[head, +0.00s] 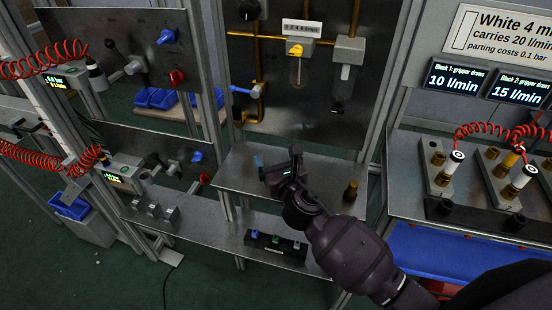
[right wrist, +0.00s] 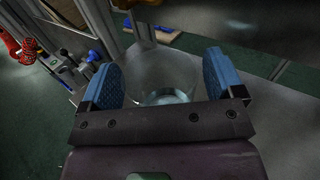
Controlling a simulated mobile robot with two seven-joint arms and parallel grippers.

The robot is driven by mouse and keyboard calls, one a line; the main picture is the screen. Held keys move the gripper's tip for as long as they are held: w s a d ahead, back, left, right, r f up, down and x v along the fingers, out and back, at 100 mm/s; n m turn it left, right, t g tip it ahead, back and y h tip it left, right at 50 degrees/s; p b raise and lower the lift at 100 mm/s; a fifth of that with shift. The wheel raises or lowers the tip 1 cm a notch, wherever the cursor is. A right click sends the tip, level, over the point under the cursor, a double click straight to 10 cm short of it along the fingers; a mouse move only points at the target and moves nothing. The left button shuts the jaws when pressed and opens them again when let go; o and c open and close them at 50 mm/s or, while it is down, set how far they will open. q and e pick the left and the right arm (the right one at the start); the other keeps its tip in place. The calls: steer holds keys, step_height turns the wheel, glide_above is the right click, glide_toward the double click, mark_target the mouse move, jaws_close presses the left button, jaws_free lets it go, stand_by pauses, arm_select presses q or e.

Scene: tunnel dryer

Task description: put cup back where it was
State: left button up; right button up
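A clear, see-through cup (right wrist: 168,80) stands between the fingers of my right gripper (right wrist: 165,82) in the right wrist view. It fills nearly the whole gap between the two blue finger pads, and I cannot tell whether both pads press on it. In the head view, my right gripper (head: 278,168) is over the grey metal shelf (head: 320,180) in the middle, near its left end. The cup cannot be made out there. I cannot tell whether the cup's base touches the shelf. My left gripper is not in view.
A small dark brass-coloured fitting (head: 350,191) stands on the shelf to the right. Above it hangs a panel with brass pipes (head: 258,80) and a blue-handled valve (head: 246,90). A lower shelf holds a black button block (head: 275,246). Metal posts stand left and right.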

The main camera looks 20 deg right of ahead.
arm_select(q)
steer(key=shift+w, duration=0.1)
arm_select(e)
steer(key=shift+r, duration=0.15)
steer(key=shift+s, duration=0.2)
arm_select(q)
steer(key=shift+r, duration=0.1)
arm_select(e)
steer(key=s, duration=1.1)
steer(key=shift+s+d, duration=0.2)
steer(key=shift+s, duration=0.1)
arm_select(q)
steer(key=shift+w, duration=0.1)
